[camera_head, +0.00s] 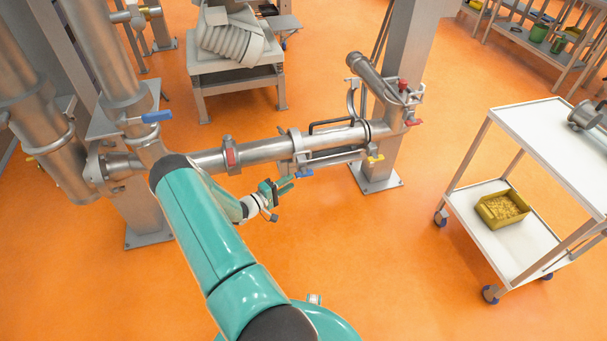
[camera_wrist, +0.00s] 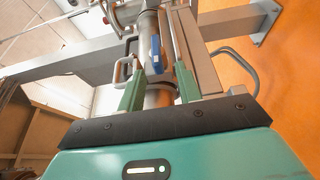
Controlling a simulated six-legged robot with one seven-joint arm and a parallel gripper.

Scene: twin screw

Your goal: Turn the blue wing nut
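The blue wing nut (camera_head: 304,172) is small and sits under the horizontal steel pipe in the head view, just right of my fingertips. In the wrist view a blue part (camera_wrist: 156,50), which looks like this wing nut, stands upright in front of the pipe. My gripper (camera_head: 289,184) is just below the pipe, pointing right at the wing nut. In the wrist view my gripper (camera_wrist: 160,70) has its two green fingers apart, with the blue part lined up in the gap. I cannot tell whether either finger touches it.
A steel post (camera_head: 403,60) stands behind. A white cart (camera_head: 548,125) with a yellow bin (camera_head: 502,208) stands right. Orange floor is clear between.

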